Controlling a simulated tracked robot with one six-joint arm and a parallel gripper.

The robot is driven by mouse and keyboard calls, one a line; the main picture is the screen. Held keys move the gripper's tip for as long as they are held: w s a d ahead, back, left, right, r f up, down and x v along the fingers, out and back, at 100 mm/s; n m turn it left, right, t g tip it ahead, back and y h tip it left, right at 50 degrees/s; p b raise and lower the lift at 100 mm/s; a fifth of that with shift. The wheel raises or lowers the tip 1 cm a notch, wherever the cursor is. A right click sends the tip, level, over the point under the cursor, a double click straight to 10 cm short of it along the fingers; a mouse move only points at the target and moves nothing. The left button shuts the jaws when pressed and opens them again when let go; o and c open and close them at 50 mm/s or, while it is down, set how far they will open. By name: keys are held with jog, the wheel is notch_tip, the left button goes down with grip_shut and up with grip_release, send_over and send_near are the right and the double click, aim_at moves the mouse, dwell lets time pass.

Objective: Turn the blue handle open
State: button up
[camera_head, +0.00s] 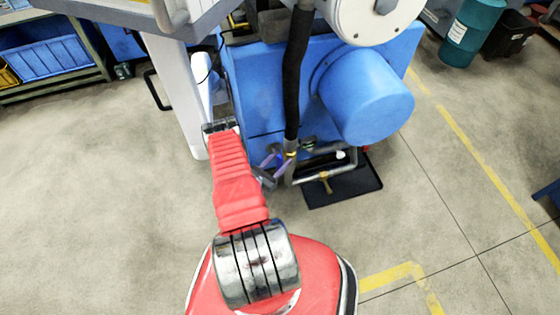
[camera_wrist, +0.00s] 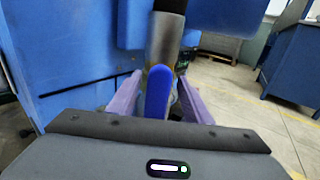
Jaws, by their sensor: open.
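The blue handle (camera_wrist: 157,93) stands upright in the middle of the wrist view, in front of a grey vertical pipe (camera_wrist: 165,38). My gripper (camera_wrist: 160,80) is open, with one purple finger on each side of the handle. Gaps show between the handle and both fingers. In the head view my gripper (camera_head: 276,164) is at the lower end of a black hose (camera_head: 297,75), beside the pipework of the blue machine (camera_head: 270,85). I cannot make out the blue handle in the head view.
A blue motor housing (camera_head: 365,95) overhangs the pipework on the right. A brass-coloured valve (camera_head: 325,182) and pipes lie above a black drip tray (camera_head: 345,190). A white post (camera_head: 180,95) stands left of the machine. The floor on the left is clear.

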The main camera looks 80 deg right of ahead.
jog(key=shift+c, duration=0.6)
grip_shut()
